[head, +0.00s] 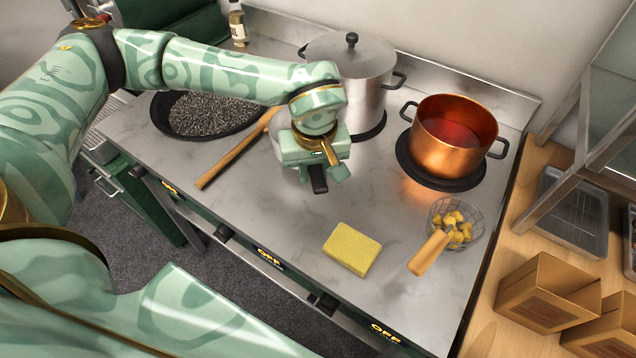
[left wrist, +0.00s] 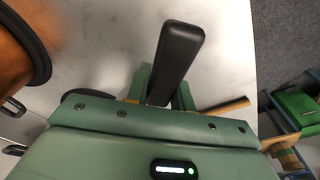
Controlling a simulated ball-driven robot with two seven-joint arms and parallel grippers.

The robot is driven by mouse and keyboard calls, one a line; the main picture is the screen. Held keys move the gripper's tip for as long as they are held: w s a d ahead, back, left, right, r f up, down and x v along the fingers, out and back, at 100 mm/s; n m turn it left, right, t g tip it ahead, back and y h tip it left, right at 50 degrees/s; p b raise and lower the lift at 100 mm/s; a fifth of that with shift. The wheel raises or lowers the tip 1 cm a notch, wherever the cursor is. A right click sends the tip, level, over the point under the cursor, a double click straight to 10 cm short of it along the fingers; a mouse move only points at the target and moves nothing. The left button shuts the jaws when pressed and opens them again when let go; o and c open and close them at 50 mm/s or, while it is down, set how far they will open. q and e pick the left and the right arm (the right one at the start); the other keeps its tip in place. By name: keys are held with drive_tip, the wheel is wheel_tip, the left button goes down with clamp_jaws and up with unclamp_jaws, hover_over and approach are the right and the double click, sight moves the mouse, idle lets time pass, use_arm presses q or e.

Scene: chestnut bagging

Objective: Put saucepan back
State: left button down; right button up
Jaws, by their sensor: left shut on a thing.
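My left gripper (head: 325,175) is shut on a black handle (head: 318,180), above the middle of the steel stovetop (head: 290,215). In the left wrist view the black handle (left wrist: 176,50) sticks out from between the fingers (left wrist: 160,88). A pale metal rim, apparently the saucepan (head: 276,128), shows just behind and left of the gripper in the head view. The wrist and gripper hide most of it, so I cannot tell whether it touches the stovetop. My right gripper is not in view.
A lidded steel pot (head: 350,75) and a copper pot (head: 455,140) with red liquid stand at the back. A dark pan (head: 160,115) and a wooden handle (head: 232,160) lie left. A yellow sponge (head: 351,249) and a skimmer with yellow pieces (head: 430,252) lie in front. Boxes (head: 548,292) stand right.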

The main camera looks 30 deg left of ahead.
use_arm(q)
drive_tip(key=shift+w+d+f+b, duration=0.1)
drive_tip(key=shift+d+f+b, duration=0.15)
drive_tip(key=shift+f, duration=0.75)
drive_tip(key=shift+d+f+b, duration=0.1)
drive_tip(key=shift+f+b, duration=0.15)
drive_tip(key=shift+f, duration=0.7)
drive_tip(key=c, duration=1.2)
unclamp_jaws()
drive_tip(key=r+p, duration=0.1)
drive_tip(key=r, duration=0.3)
drive_tip(key=r+p, duration=0.1)
drive_tip(key=r, duration=0.3)
drive_tip(key=s+r, duration=0.1)
drive_tip(key=r, duration=0.3)
drive_tip(key=shift+d+p, duration=0.4)
